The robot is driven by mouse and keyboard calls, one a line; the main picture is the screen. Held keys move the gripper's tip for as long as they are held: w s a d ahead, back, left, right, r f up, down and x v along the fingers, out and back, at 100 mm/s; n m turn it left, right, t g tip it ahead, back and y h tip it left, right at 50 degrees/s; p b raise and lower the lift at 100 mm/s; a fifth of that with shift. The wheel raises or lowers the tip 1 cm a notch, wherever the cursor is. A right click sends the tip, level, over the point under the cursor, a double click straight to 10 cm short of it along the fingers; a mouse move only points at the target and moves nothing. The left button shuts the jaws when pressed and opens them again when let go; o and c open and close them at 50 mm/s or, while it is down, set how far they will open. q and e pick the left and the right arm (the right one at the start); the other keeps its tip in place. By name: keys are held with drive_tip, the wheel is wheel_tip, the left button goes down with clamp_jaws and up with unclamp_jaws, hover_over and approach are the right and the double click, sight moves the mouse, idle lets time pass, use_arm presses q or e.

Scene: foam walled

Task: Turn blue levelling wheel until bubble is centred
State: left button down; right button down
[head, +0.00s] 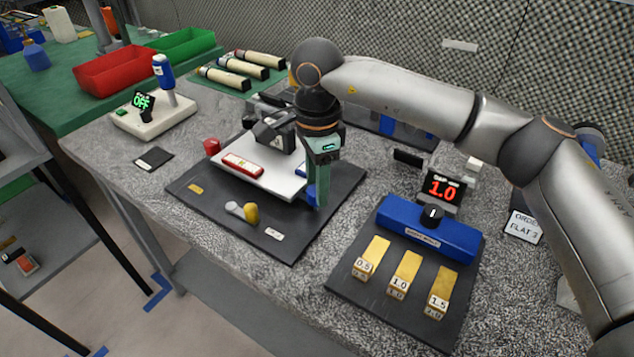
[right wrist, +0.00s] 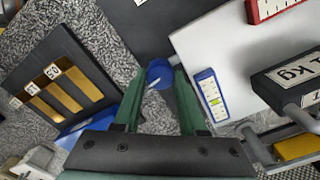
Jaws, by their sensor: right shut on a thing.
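The white levelling plate (head: 272,181) sits on a dark base board (head: 225,205). The blue levelling wheel (right wrist: 159,73) is at the plate's edge, between the green fingertips of my right gripper (right wrist: 158,84). In the head view the blue wheel (head: 311,194) is mostly hidden behind the gripper (head: 317,200), which points down. My right gripper is shut on the wheel. A blue-framed level vial (right wrist: 211,96) lies on the plate beside the gripper; its bubble is too small to place. A red-framed vial (head: 242,165) lies further left. My left gripper is not in view.
A dark 1 kg weight (head: 277,131) stands on the plate. A red wheel (head: 211,146) and yellow wheel (head: 251,213) are nearby. A blue block with a dial (head: 430,228) and brass pieces stands to the right. A device reading OFF (head: 152,120) stands left.

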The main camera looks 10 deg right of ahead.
drive_tip(key=c, duration=0.7)
unclamp_jaws()
drive_tip(key=shift+c, duration=0.2)
drive_tip(key=shift+r, duration=0.1)
wheel_tip(320, 180, up, 12)
drive_tip(key=shift+r+p, duration=0.25)
drive_tip(key=shift+p, duration=0.15)
drive_tip(key=shift+s+f, duration=0.1)
